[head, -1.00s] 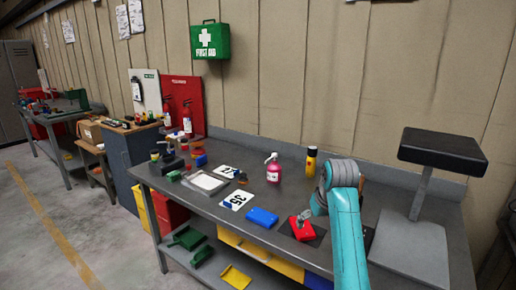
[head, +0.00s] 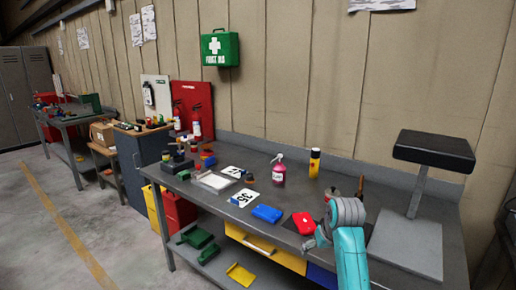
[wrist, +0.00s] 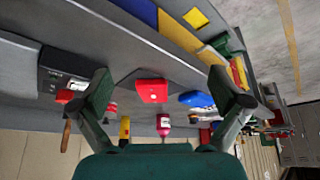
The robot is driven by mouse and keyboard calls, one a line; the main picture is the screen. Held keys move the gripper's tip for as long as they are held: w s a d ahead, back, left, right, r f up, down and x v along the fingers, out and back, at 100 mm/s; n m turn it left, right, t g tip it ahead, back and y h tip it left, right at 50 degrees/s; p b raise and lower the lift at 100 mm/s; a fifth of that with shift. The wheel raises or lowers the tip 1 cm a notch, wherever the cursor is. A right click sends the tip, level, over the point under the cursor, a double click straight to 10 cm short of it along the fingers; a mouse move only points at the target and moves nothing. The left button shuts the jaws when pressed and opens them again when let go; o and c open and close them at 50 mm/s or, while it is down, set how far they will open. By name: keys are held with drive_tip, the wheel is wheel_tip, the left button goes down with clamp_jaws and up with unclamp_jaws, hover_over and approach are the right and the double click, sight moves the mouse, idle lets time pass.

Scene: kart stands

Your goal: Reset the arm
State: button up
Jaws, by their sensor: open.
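My gripper (head: 316,241) is at the front edge of the grey workbench (head: 205,192), at the end of my teal arm. In the wrist view my gripper (wrist: 165,100) shows two dark fingers spread wide with nothing between them touching either one. A red box (head: 303,222) lies on a dark mat on the bench, just beyond and left of the gripper. It also shows in the wrist view (wrist: 152,91), apart from the fingers.
A blue box (head: 267,213), number cards (head: 243,198), a pink bottle (head: 278,170) and a yellow bottle (head: 314,163) stand or lie on the bench. A black-topped stand (head: 433,150) is at the right. The floor (head: 40,215) at left is clear.

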drive_tip(key=s+f+t, duration=0.1)
drive_tip(key=s+f, duration=0.4)
drive_tip(key=f, duration=0.4)
drive_tip(key=s+f+t, duration=0.1)
drive_tip(key=s+f, duration=0.3)
drive_tip(key=f, duration=0.4)
drive_tip(key=s+f+m+t, duration=0.1)
drive_tip(key=s+f, duration=0.4)
drive_tip(key=s, duration=0.4)
drive_tip(key=s+f+t, duration=0.1)
drive_tip(key=s+f, duration=0.3)
drive_tip(key=s, duration=0.4)
drive_tip(key=s+r+t, duration=0.3)
drive_tip(key=s, duration=1.6)
drive_tip(key=s+r+t, duration=0.2)
drive_tip(key=s+r, duration=1.3)
drive_tip(key=shift+s+a+m+t+h, duration=0.3)
drive_tip(key=shift+s+h, duration=0.05)
drive_tip(key=shift+h, duration=0.05)
